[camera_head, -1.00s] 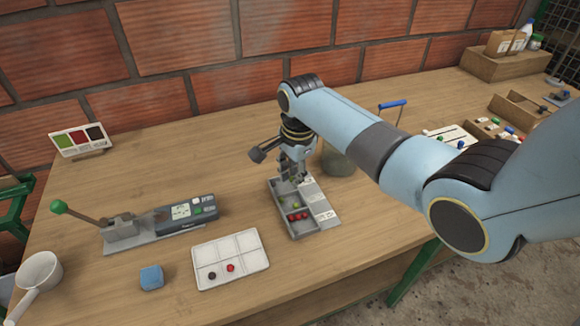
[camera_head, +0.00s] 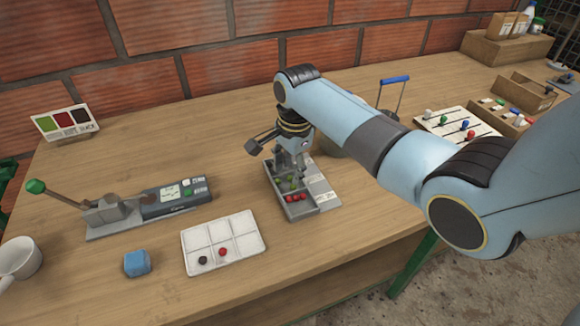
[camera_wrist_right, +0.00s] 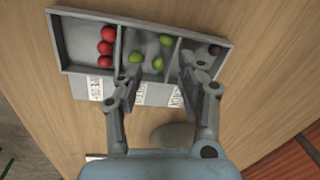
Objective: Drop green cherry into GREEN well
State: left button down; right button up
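Several green cherries (camera_wrist_right: 166,40) lie in the middle compartment of a grey divided tray (camera_wrist_right: 60,38); the tray also shows in the head view (camera_head: 302,211). My right gripper (camera_wrist_right: 162,66) is open over that middle compartment, fingers pointing down into the tray. One fingertip is close to a green cherry (camera_wrist_right: 135,57); I cannot tell whether it touches. I cannot read any well as marked GREEN. My left gripper is not in view.
A lever device (camera_head: 120,211), blue block (camera_head: 137,263) and white cup (camera_head: 18,259) stand left. A colour card (camera_head: 66,122) stands at the back.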

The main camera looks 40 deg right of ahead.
notch_tip(320, 180, up, 12)
jog(key=s, duration=0.1)
jog(key=shift+s, duration=0.15)
dwell(0.4)
jog(key=shift+f, duration=0.1)
dwell(0.3)
